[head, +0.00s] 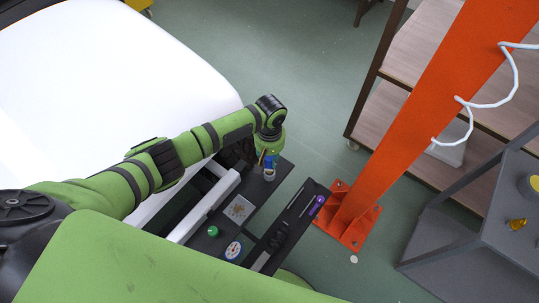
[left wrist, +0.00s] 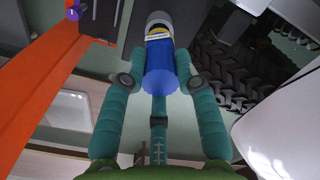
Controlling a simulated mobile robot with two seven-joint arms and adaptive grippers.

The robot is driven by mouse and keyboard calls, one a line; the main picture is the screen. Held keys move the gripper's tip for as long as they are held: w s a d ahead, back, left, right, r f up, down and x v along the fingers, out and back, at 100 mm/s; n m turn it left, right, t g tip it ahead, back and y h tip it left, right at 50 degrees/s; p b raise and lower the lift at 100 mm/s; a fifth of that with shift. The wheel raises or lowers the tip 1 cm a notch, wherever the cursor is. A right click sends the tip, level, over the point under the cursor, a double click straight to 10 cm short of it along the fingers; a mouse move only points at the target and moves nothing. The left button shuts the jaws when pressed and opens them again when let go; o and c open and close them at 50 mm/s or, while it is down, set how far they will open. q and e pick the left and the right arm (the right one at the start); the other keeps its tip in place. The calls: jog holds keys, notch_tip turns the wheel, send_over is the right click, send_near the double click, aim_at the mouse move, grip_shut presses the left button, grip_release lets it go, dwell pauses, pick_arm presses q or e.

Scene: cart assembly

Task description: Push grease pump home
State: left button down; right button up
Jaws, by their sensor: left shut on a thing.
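The grease pump, a blue cylinder (left wrist: 160,65) with a yellow and white band, sits between the fingers of my left gripper (left wrist: 160,83) in the left wrist view. The gripper is shut on it. A pale round holder (left wrist: 158,18) is at the pump's far end; how deep the pump sits in it cannot be told. In the head view my left gripper (head: 266,153) points down over the cart's dark tray (head: 222,222). The blue pump (head: 269,163) shows just below it, at the pale holder (head: 269,175). My right gripper is not in view.
The tray also carries a green knob (head: 212,231), a round gauge (head: 233,250) and a small parts box (head: 239,209). A purple-handled tool (head: 317,206) lies on the dark strip beside it. An orange post (head: 400,130) and wooden shelves (head: 425,45) stand right. A white body (head: 110,75) lies left.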

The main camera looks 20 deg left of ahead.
pick_arm(q)
jog(key=shift+f, duration=0.5)
jog(key=c, duration=0.8)
grip_release()
jog(key=shift+c, duration=0.2)
notch_tip(320, 180, up, 12)
